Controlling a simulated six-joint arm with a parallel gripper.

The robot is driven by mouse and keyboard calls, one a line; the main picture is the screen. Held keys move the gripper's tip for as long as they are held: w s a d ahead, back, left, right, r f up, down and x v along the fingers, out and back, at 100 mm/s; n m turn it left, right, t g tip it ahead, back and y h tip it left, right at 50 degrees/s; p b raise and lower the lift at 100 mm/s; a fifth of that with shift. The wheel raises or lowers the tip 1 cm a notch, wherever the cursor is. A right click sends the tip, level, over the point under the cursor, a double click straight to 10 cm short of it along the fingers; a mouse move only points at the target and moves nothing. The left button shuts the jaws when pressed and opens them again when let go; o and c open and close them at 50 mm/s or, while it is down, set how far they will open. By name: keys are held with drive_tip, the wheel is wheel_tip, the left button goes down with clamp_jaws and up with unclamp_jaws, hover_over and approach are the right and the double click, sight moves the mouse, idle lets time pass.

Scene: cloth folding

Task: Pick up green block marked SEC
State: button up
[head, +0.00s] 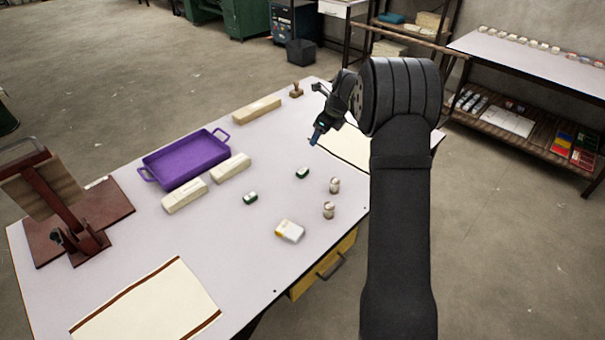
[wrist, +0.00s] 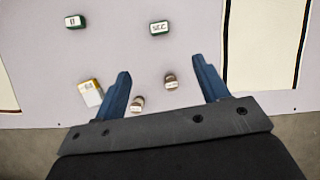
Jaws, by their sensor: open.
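The green block marked SEC (wrist: 159,28) lies on the table, label up, ahead of my gripper (wrist: 162,66) in the wrist view. In the head view it appears to be the green-edged block (head: 302,173) nearer the arm. A second green block (wrist: 75,22) with a different short mark lies to its left; it also shows in the head view (head: 250,198). My gripper (head: 316,136) is open and empty, raised above the table. Its blue fingers point towards the tabletop, apart from both blocks.
Two small round-topped pieces (head: 334,185) (head: 328,210) and a white-and-yellow box (head: 289,230) lie near the front edge. A purple tray (head: 189,168), cream bars (head: 231,167) and a brown wooden stand (head: 70,215) are further left. Bare table surrounds the SEC block.

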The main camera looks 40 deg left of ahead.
drive_tip(key=m, duration=0.1)
approach(305, 172)
drive_tip(key=x, duration=0.3)
drive_tip(key=shift+s+r, duration=0.1)
drive_tip(key=shift+x, duration=2.9)
drive_tip(key=c, duration=1.1)
